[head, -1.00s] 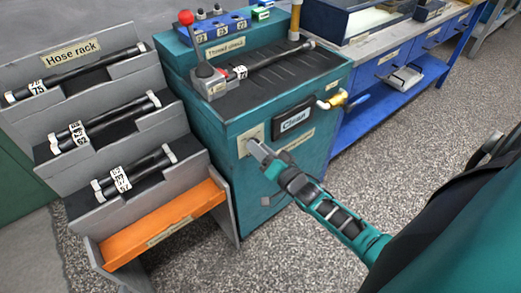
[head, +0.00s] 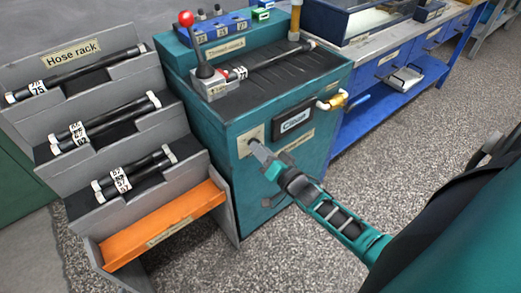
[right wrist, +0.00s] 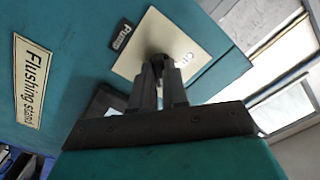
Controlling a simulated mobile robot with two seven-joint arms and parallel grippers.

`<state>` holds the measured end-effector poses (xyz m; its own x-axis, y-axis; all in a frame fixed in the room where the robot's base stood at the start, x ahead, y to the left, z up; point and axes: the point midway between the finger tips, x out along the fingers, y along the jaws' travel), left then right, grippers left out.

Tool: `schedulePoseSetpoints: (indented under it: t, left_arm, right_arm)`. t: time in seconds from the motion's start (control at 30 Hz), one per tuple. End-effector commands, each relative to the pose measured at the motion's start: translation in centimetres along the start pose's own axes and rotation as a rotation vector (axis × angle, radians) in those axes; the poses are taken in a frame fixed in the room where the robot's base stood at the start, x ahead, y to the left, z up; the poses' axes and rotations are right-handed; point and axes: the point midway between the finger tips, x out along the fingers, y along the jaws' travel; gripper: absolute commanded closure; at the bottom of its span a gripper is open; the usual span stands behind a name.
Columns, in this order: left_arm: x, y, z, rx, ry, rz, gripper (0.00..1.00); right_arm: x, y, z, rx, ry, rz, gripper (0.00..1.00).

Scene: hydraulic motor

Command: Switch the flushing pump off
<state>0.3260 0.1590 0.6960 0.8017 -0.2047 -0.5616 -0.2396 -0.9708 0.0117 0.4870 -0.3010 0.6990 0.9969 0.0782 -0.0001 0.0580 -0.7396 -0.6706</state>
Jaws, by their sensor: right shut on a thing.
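The flushing pump switch sits on a pale plate (head: 245,135) on the front of the teal flushing stand (head: 235,165). My right gripper (head: 254,146) reaches this plate from the lower right. In the right wrist view the plate (right wrist: 193,38) carries partly readable lettering, with a small dark "Pump" label (right wrist: 121,36) beside it. The fingers (right wrist: 160,70) are closed together on a small dark switch knob (right wrist: 157,58) at the plate, mostly hidden between the tips. My left gripper is not in view.
A grey hose rack (head: 70,95) with several black hoses and an orange tray (head: 165,225) stands at the left. A dark sign (head: 294,120) and a brass valve (head: 335,101) are right of the switch.

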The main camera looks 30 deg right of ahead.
Motion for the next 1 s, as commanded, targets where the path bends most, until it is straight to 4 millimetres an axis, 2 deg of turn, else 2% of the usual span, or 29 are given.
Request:
schedulePoseSetpoints:
  t: [0.27,1.0]
  left_arm:
    - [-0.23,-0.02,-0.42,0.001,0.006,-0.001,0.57]
    - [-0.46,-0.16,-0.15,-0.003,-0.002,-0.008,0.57]
  right_arm:
    - [-0.04,0.01,0.0,-0.185,-0.001,0.001,1.0]
    - [-0.04,0.12,0.02,-0.885,-0.001,0.0,1.0]
